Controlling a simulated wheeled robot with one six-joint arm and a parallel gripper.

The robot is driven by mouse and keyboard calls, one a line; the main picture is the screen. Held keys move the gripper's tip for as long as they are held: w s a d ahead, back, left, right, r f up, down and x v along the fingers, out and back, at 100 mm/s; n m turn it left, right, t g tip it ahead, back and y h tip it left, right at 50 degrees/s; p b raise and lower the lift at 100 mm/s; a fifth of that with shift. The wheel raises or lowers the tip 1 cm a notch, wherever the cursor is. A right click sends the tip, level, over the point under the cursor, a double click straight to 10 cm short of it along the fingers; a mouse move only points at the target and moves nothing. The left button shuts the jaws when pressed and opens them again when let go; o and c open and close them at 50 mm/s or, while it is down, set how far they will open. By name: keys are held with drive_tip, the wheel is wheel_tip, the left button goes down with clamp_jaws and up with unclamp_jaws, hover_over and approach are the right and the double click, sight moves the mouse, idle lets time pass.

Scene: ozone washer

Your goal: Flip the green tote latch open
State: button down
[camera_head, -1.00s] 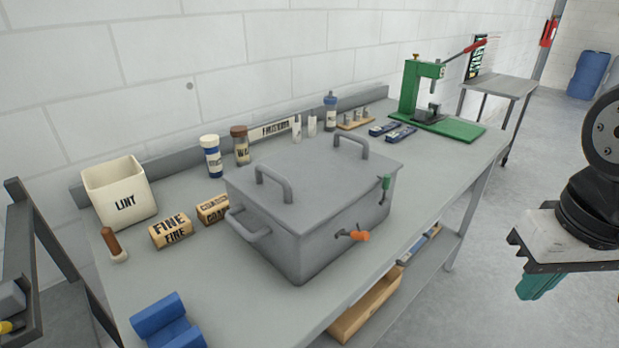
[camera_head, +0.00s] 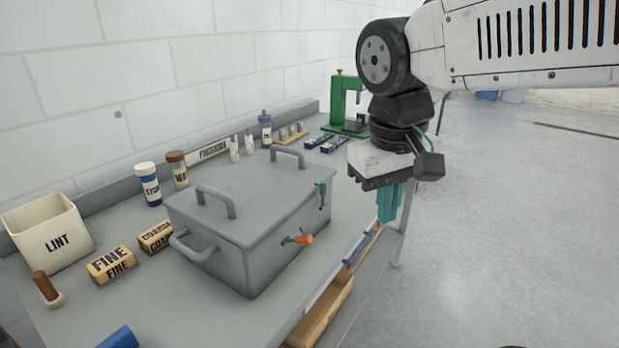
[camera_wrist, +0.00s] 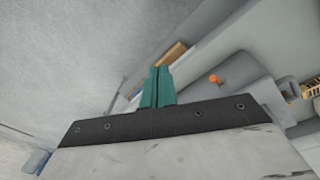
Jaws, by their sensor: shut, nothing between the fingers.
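The grey tote (camera_head: 248,205) is a lidded metal box on the bench, with two handles on its lid. The green latch (camera_head: 323,194) hangs at the right end of its front face, near the lid edge. An orange-tipped latch (camera_head: 302,239) sticks out further left on the same face; its orange tip also shows in the wrist view (camera_wrist: 215,78). My gripper (camera_head: 389,204) has teal fingers, points down and is shut and empty. It appears to the right of the tote, apart from the green latch. In the wrist view its fingers (camera_wrist: 158,88) are together. I cannot make out the green latch there.
The bench (camera_head: 195,310) also bears a lint bin (camera_head: 50,235), labelled blocks (camera_head: 112,264), bottles (camera_head: 149,184) and a green press (camera_head: 342,105). A wooden tray (camera_head: 322,312) lies on the lower shelf. The floor (camera_head: 510,200) right of the bench is clear.

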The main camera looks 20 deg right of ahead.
drive_tip(key=w+a+r+h, duration=0.1)
drive_tip(key=w+a+r, duration=0.15)
drive_tip(key=w, duration=0.35)
drive_tip(key=w+a+r+h, duration=0.1)
drive_tip(key=w+a, duration=0.2)
drive_tip(key=w, duration=0.4)
drive_tip(key=h, duration=0.1)
approach(310, 192)
drive_tip(key=a+r, duration=0.4)
drive_tip(key=shift+w+a+f, duration=0.1)
drive_tip(key=shift+a+f, duration=0.1)
drive_tip(key=shift+f, duration=0.05)
drive_tip(key=x, duration=0.9)
drive_tip(key=shift+d+f, duration=0.15)
drive_tip(key=shift+d, duration=0.1)
drive_tip(key=d, duration=0.3)
drive_tip(key=shift+d+f, duration=0.15)
drive_tip(key=shift+f, duration=0.1)
drive_tip(key=shift+d, duration=0.45)
drive_tip(key=shift+a, duration=0.1)
